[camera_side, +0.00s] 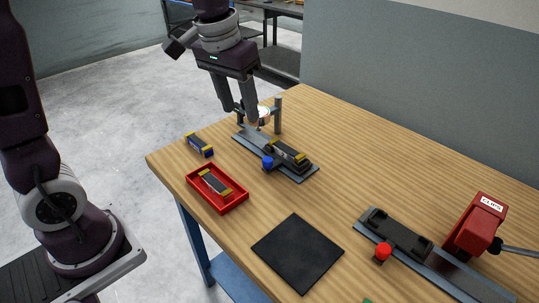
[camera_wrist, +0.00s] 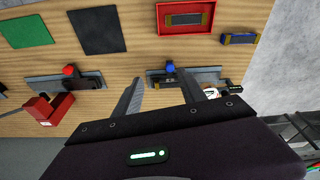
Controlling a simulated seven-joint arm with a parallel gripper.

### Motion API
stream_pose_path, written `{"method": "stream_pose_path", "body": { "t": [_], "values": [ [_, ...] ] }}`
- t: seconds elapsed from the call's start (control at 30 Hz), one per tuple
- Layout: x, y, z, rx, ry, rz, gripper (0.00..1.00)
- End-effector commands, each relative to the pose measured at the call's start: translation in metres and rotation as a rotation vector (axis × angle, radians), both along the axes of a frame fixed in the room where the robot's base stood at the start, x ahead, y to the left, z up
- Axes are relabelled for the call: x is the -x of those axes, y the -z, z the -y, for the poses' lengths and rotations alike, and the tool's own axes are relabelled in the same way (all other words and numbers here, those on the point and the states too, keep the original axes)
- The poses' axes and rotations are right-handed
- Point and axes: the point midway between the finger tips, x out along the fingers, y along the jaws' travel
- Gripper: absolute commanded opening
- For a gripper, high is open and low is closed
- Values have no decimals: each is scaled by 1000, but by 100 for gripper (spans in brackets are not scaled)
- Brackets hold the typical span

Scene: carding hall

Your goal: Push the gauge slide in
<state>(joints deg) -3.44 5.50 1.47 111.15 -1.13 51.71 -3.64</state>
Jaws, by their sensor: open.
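The gauge slide (camera_side: 300,163) is a dark carriage on a grey rail (camera_side: 301,177), with a blue knob (camera_side: 267,162) at its side. A dark block with yellow ends (camera_side: 287,150) sits on it. The slide is at the near end of the rail, apart from the round dial gauge (camera_side: 263,113) on its post (camera_side: 278,115) at the far end. The blue knob also shows in the wrist view (camera_wrist: 170,67). My gripper (camera_side: 241,113) is open and empty, above the dial end in the side view. In the wrist view my fingers partly hide the rail and dial.
A red tray (camera_side: 243,205) holds another block. A yellow-ended block (camera_side: 199,145) lies on the table near its left edge. A black mat (camera_side: 297,252) lies in front. A red lettered device (camera_side: 474,226) and a second rail with a red knob (camera_side: 383,251) stand at right.

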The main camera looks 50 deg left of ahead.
Motion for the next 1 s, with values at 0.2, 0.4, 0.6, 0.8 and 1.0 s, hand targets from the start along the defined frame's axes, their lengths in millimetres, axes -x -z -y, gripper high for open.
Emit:
{"method": "stream_pose_path", "body": {
  "t": [0.2,0.4,0.6,0.8,1.0],
  "values": [
    [-88,103,-24,13,-83,-164,48],
    [-104,144,-31,15,-105,-206,48],
    [-103,182,-31,15,-104,-208,48],
    [-104,206,-31,14,-103,-204,48],
    [-104,209,-31,14,-103,-203,48]
  ]
}}
